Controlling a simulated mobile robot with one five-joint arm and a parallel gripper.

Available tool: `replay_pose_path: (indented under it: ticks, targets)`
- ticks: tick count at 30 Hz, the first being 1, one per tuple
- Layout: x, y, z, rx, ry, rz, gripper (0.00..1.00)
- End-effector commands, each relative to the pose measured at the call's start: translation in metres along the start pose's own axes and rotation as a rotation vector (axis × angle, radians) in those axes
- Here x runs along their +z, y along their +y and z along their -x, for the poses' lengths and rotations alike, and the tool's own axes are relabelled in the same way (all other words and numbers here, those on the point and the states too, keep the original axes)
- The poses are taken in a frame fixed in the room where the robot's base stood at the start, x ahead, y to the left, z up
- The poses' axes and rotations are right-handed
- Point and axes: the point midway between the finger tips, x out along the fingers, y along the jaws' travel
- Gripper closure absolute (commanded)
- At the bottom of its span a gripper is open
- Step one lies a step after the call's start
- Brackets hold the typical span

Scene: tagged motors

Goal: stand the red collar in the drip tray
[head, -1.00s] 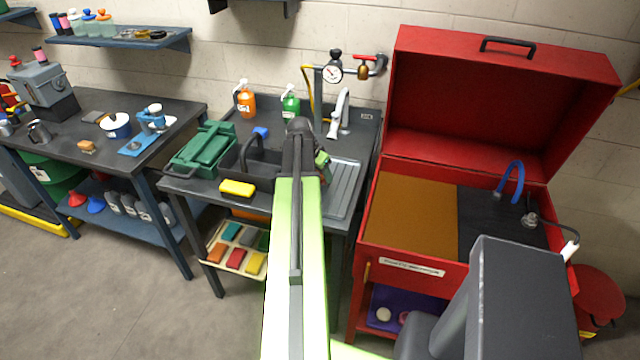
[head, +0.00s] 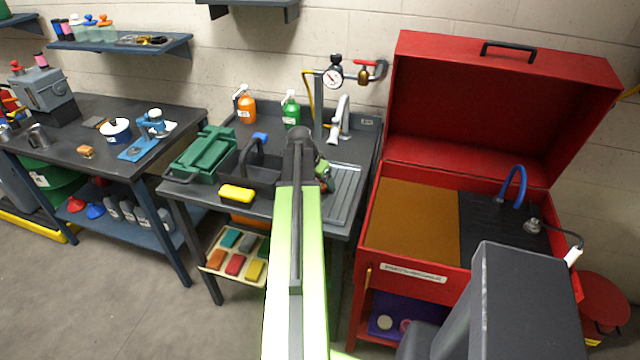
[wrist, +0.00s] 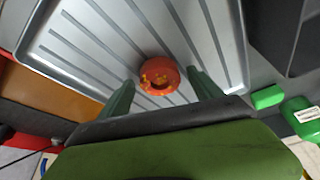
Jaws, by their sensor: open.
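The drip tray looks to be the grey ribbed metal tray (head: 345,190) right of the sink in the head view; it also fills the upper part of the wrist view (wrist: 75,40). The red collar (wrist: 160,72), a short orange-red ring with yellow marks inside, is on the ribbed surface in the wrist view. Its open end faces the camera and it looks upright. My gripper (wrist: 160,90) is open, with one green finger on each side of the collar and gaps visible.
A dark sink with a yellow sponge (head: 237,193) and a green toolbox (head: 200,153) lie left of the tray. A faucet (head: 340,118) and spray bottles (head: 291,111) stand behind. The red parts washer (head: 412,222) is on the right.

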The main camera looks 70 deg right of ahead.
Motion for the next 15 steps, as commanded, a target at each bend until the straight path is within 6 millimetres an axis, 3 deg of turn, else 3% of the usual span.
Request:
replay_pose_path:
  ticks: [5,15]
  targets:
    - [-0.003,0.001,0.025,0.000,0.000,0.000,0.25]
    - [-0.004,0.001,0.103,0.001,0.000,0.001,0.25]
